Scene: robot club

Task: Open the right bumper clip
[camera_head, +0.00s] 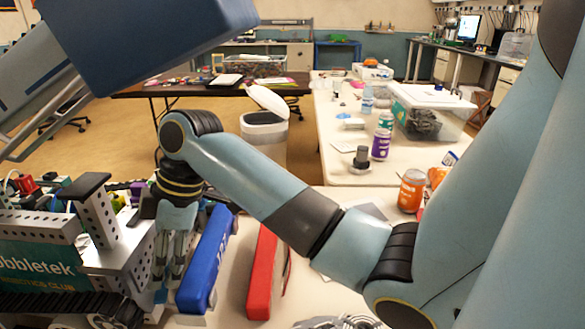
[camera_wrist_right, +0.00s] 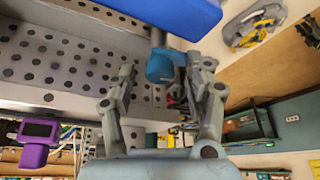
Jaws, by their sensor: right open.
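My right gripper (camera_head: 168,283) points down beside the metal-framed club robot (camera_head: 125,250), just left of a blue bumper (camera_head: 208,258). In the right wrist view my right gripper (camera_wrist_right: 158,85) is open. A small blue piece, which looks like the bumper clip (camera_wrist_right: 160,67), sits between its fingertips on a grey stem. I cannot tell whether the fingers touch it. The blue bumper (camera_wrist_right: 185,14) shows at the top of that view, beside the perforated metal frame (camera_wrist_right: 70,70). My left gripper is not in view.
A red bumper (camera_head: 264,272) lies to the right of the blue one. An orange can (camera_head: 411,190) stands on the white table. A bin with a lid (camera_head: 264,122) stands behind my right arm. A large dark blue part (camera_head: 150,45) overhangs the upper left.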

